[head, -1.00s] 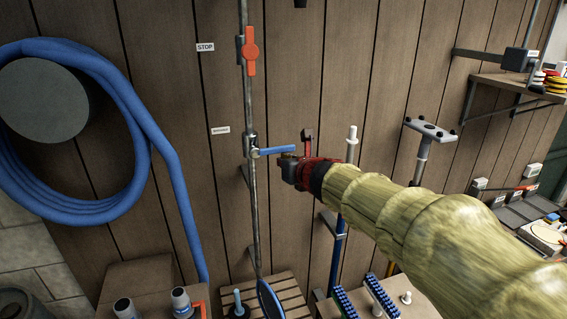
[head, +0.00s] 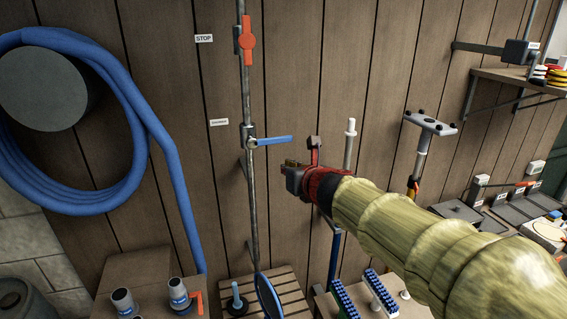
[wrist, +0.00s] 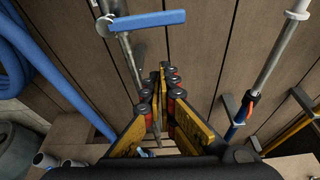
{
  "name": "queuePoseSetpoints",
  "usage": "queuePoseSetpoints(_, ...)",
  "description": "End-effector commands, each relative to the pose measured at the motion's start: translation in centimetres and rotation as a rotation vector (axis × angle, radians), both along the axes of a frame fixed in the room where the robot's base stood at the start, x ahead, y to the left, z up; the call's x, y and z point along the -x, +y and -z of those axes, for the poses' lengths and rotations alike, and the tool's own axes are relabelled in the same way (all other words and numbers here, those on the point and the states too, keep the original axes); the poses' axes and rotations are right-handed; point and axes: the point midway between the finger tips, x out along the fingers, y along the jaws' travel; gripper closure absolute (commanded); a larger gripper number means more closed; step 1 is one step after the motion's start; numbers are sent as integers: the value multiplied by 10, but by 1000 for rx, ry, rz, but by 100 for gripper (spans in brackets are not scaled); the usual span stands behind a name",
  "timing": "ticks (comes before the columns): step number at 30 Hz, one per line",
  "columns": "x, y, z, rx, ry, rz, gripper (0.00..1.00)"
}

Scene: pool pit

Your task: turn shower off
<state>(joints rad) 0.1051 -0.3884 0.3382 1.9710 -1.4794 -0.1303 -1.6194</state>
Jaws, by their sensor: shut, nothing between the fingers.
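A blue lever handle (head: 272,141) sits on a valve on the thin vertical grey pipe (head: 247,90). It points right, nearly level, across the pipe. A small white label (head: 219,122), too small to read surely, is left of it. My gripper (head: 289,164) is just below and right of the lever's free end, apart from it, its fingers shut and empty. In the wrist view the shut fingers (wrist: 162,78) point up toward the wall, and the blue lever (wrist: 148,21) is at the top, beyond and left of the tips.
A red handle (head: 249,45) is higher on the same pipe, beside a STOP label (head: 204,38). A coiled blue hose (head: 135,105) hangs at left. A white-topped pole (head: 349,140) stands right of my gripper. A slatted pallet (head: 290,285) is below.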

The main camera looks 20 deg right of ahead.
Motion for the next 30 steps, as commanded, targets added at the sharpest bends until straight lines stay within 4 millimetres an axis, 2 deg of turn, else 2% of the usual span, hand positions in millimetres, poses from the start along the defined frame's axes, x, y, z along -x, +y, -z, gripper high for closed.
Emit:
queuePoseSetpoints(3,18,0,-9,0,-1,0,100)
queuePoseSetpoints(9,31,0,-11,0,1,1,100)
queuePoseSetpoints(25,33,0,-10,-8,1,3,100)
queuePoseSetpoints(28,33,-3,-10,-65,3,35,100)
queuePoseSetpoints(30,33,-14,-10,-154,4,107,100)
